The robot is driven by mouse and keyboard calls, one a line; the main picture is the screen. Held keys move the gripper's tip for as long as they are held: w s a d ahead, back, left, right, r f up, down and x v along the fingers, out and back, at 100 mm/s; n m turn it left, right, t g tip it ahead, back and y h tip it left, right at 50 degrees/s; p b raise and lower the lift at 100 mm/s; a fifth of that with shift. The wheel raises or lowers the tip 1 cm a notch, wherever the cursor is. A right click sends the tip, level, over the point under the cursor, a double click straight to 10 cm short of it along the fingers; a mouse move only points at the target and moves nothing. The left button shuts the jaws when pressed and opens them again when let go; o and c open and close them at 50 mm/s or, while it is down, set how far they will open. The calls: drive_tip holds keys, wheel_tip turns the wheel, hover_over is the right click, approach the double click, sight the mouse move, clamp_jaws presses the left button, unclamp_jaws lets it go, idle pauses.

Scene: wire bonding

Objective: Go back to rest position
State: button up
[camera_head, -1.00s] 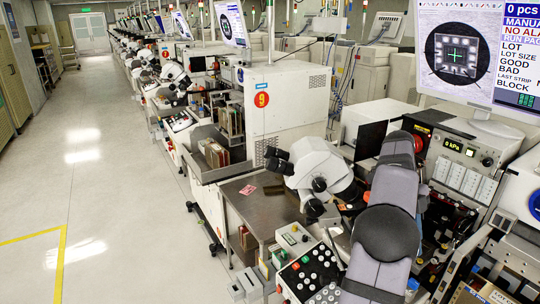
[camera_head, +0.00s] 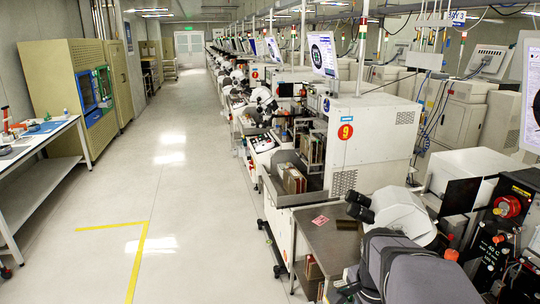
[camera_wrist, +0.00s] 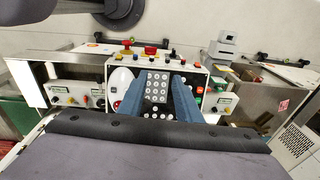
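My gripper (camera_wrist: 157,82) shows in the wrist view as two blue-grey fingers with a clear gap between them. It is open, and I see nothing held. Behind the gap is a control panel (camera_wrist: 207,68) with a keypad of round white buttons, red and yellow knobs and a white oval part. I cannot tell whether the fingers touch it. In the head view only my grey arm links show at the bottom right; the gripper is out of that picture.
A white microscope head (camera_head: 402,212) stands close beside my arm. A steel side table (camera_head: 330,245) and a white machine marked 9 (camera_head: 375,125) are beyond it. A workbench (camera_head: 38,140) stands at the left. The aisle floor (camera_head: 190,210) is clear.

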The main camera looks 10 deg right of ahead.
drive_tip(key=s+a+f+n+y+b, duration=0.1)
drive_tip(key=s+a+f+n+b, duration=0.3)
drive_tip(key=a+f+n, duration=0.9)
drive_tip(key=s+a+n, duration=0.1)
drive_tip(key=a+n, duration=0.1)
drive_tip(key=n, duration=0.3)
drive_tip(key=shift+a+f+g, duration=0.3)
drive_tip(key=shift+a+f, duration=0.05)
drive_tip(key=shift+a, duration=0.05)
drive_tip(key=shift+c, duration=0.3)
